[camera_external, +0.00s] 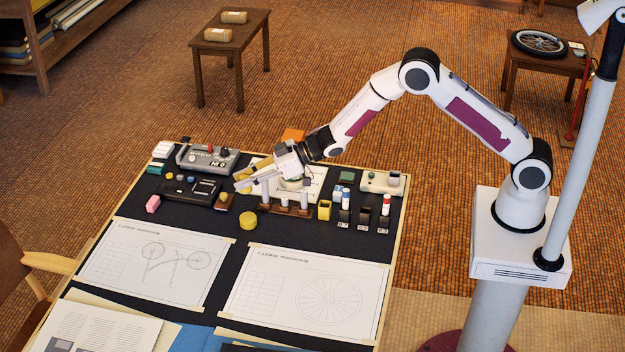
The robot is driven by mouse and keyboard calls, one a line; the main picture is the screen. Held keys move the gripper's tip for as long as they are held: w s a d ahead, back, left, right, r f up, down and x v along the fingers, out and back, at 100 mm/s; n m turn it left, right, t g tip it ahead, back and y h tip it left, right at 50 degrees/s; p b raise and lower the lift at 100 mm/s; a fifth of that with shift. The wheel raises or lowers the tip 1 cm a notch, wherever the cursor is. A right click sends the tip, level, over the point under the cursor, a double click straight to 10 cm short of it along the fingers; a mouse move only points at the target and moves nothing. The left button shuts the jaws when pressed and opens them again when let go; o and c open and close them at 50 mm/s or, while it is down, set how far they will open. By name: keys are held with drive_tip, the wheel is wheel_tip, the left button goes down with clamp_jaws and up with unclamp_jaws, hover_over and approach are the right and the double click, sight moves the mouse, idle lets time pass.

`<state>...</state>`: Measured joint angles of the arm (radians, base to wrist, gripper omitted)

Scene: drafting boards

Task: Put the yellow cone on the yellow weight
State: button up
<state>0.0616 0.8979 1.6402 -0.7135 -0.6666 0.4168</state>
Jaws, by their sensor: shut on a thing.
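My gripper (243,182) reaches in from the right over the far half of the black board, its fingers pointing left. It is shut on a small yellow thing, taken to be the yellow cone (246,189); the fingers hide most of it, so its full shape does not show. A round, flat yellow piece (248,220), which looks like the yellow weight, lies on the black board, nearer the camera than my gripper and apart from it. Its top is clear.
Drawing sheets (305,290) cover the near side.

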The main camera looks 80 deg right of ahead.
drive_tip(key=shift+f, duration=3.1)
drive_tip(key=shift+f, duration=1.9)
drive_tip(key=o, duration=1.1)
drive_tip(key=shift+f, duration=0.15)
drive_tip(key=shift+r, duration=0.2)
drive_tip(key=shift+s+d+r, duration=0.15)
drive_tip(key=shift+s+d, duration=0.05)
drive_tip(key=shift+s, duration=0.15)
drive_tip(key=v, duration=0.6)
drive_tip(key=shift+s+r, duration=0.15)
drive_tip(key=shift+s, duration=0.15)
